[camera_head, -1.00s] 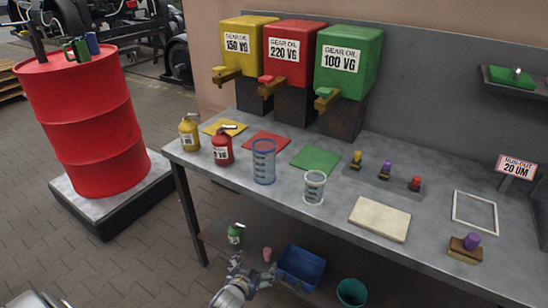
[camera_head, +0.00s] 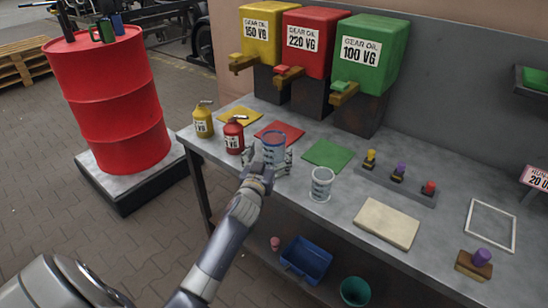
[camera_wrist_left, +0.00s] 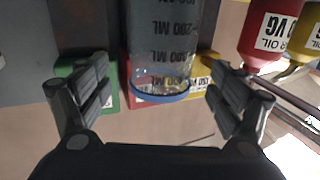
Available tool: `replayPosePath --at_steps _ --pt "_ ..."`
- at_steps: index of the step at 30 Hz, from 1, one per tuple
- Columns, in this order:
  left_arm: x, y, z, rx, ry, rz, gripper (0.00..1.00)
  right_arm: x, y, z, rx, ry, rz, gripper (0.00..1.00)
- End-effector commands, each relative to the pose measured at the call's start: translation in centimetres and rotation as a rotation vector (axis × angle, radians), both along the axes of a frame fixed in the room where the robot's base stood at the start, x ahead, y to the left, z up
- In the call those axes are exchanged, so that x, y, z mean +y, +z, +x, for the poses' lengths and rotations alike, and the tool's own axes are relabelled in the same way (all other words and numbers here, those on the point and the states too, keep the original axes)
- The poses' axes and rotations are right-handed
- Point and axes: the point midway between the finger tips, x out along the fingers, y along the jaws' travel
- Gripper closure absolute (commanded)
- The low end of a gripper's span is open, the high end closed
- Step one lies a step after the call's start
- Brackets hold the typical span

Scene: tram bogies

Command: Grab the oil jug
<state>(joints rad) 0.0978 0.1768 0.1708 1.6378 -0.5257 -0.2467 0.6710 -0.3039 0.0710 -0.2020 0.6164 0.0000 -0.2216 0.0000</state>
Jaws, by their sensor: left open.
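My right gripper is not in view.
A red oil can (camera_head: 233,138) stands close left of the jug, a yellow can (camera_head: 203,121) beyond it. A smaller clear cup (camera_head: 321,184) stands to the right. Gear oil tanks (camera_head: 361,55) line the back. A blue bin (camera_head: 306,260) is below.

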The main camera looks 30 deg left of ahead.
Motion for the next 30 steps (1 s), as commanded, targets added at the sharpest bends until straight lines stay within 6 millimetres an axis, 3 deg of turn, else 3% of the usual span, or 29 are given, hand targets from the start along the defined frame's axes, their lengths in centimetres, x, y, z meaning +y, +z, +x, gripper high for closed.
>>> replayPosePath --at_steps 12,22,23,30 --pt "1.5 0.0 4.3 -0.001 0.0 0.001 0.14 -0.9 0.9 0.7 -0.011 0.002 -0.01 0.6" --pt "1.7 -0.1 4.8 0.0 0.0 0.001 0.14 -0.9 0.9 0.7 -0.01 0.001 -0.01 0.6" --pt "1.7 -0.1 4.8 0.0 0.0 0.001 0.16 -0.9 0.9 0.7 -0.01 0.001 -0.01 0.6" --pt "1.7 -0.1 4.7 0.0 0.0 0.001 0.7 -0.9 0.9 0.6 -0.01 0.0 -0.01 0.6"
